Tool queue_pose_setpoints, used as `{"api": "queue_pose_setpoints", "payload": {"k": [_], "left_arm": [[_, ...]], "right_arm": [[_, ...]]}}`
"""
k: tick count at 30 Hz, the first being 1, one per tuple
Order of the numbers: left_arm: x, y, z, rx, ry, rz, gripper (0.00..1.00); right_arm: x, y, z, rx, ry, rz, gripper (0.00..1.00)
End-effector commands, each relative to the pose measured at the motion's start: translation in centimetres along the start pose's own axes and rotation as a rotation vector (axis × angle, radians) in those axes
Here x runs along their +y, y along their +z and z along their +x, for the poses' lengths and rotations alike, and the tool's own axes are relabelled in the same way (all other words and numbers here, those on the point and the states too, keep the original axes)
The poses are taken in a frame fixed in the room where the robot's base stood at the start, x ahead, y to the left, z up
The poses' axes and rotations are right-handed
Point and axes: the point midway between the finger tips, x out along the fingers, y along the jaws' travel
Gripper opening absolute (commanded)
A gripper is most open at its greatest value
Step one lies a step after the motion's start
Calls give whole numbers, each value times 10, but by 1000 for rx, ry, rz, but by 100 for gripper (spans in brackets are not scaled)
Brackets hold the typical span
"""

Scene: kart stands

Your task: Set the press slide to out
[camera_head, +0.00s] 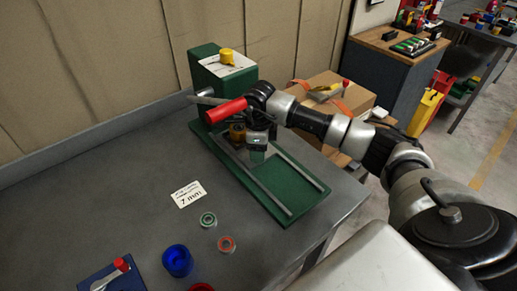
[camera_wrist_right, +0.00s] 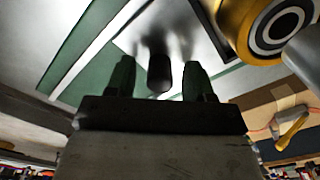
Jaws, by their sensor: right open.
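The press is a green stand (camera_head: 208,70) with a green base (camera_head: 283,186) and two pale rails. In the head view my right gripper (camera_head: 258,152) is low over the rails, in front of the brass-coloured ram (camera_head: 237,131). It hides much of the slide. In the right wrist view a bright metal slide plate (camera_wrist_right: 190,38) carries a dark upright knob (camera_wrist_right: 159,73). My right gripper (camera_wrist_right: 158,66) is open, its two fingers on either side of this knob with gaps showing. The front part of the base between the rails is bare. My left gripper is not in view.
A red lever handle (camera_head: 226,111) sticks out close to my right wrist. A yellow knob (camera_head: 226,56) tops the press. A 7 mm card (camera_head: 188,194), two rings, a blue cup (camera_head: 177,261) and a blue block with a red handle lie nearer. A cardboard box (camera_head: 350,93) stands behind my arm.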

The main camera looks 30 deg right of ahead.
Motion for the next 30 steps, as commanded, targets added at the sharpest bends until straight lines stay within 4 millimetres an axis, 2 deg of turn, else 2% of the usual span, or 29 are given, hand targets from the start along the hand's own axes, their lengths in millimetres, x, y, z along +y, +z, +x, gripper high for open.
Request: {"api": "queue_pose_setpoints", "payload": {"k": [1,9,12,22,30], "left_arm": [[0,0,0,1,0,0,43],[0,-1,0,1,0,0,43],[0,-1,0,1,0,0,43],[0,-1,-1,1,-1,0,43],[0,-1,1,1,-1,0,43]], "right_arm": [[0,0,0,0,0,0,53],[0,0,0,0,0,0,12],[0,0,0,0,0,0,0],[7,-8,0,2,0,0,0],[41,-43,1,5,0,-2,0]]}}
